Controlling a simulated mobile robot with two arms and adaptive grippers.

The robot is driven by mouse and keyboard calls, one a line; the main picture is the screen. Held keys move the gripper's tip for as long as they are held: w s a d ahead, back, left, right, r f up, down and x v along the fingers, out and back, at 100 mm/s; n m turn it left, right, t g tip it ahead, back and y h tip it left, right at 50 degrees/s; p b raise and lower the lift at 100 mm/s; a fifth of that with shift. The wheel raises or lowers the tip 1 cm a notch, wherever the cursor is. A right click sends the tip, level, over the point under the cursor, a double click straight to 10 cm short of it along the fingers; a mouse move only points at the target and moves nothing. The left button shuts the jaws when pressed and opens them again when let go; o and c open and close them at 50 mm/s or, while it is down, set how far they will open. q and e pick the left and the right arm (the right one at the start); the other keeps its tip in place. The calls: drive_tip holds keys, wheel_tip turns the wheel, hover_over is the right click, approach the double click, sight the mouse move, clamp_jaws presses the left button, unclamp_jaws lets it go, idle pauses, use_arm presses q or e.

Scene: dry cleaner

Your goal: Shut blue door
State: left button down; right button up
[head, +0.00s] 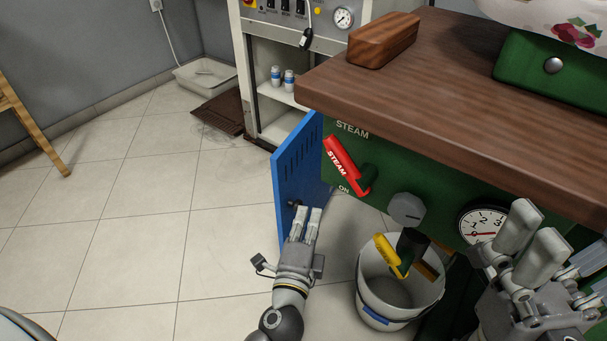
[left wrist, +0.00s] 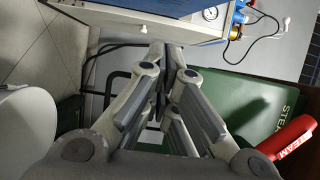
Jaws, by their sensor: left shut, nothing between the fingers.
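The blue door (head: 292,165) stands open in the head view, swung out at the left end of the green steam unit (head: 450,205). It has slots near its top and a small dark knob low down. My left gripper (head: 306,212) is shut and empty, at the lower right of the door beside the knob; I cannot tell whether it touches the door. In the left wrist view its fingers (left wrist: 165,75) are together, and a blue surface shows along the top edge. My right gripper (head: 530,235) is at the lower right, in front of the green unit; its opening is unclear.
A white bucket (head: 378,312) stands right of my left gripper, under a yellow-handled valve (head: 388,254). A red steam lever (head: 342,160) sticks out beside the door. A wooden top (head: 450,85) overhangs the unit. The tiled floor (head: 130,230) at left is clear.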

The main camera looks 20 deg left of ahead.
use_arm(q)
drive_tip(key=w+a, duration=0.4)
drive_tip(key=w, duration=0.6)
drive_tip(key=shift+a+b, duration=0.4)
drive_tip(key=shift+a, duration=0.15)
